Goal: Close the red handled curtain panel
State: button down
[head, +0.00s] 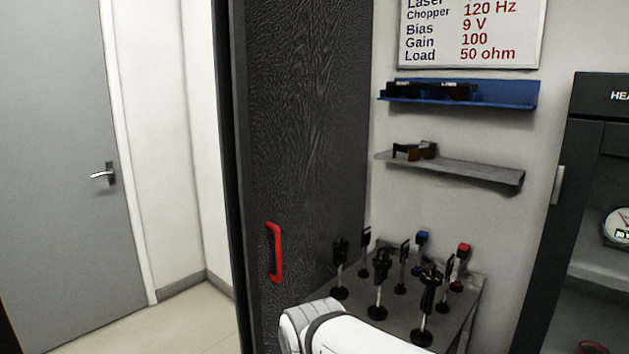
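The curtain panel (300,120) is a tall dark textured sheet left of centre in the head view. Its red handle (276,252) is a vertical bar low on the panel, near its left edge. The panel stands between the doorway side on the left and the bench on the right. My white arm shows at the bottom centre, below and right of the red handle. My gripper is not visible, so I cannot tell its state or whether it touches the handle.
A small bench (465,290) right of the panel holds several optical posts. Above it are a grey shelf (465,171) and a blue shelf (510,95). A dark cabinet (568,190) stands at the far right. A grey door (60,180) and clear floor (185,320) are on the left.

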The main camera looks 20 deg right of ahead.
aim_at(301, 69)
jog(key=z, duration=0.5)
jog(key=i, duration=0.75)
jog(key=z, duration=0.45)
jog(key=k, duration=0.85)
jog(key=z, duration=0.15)
jog(key=i, duration=0.85)
jog(key=u, duration=0.05)
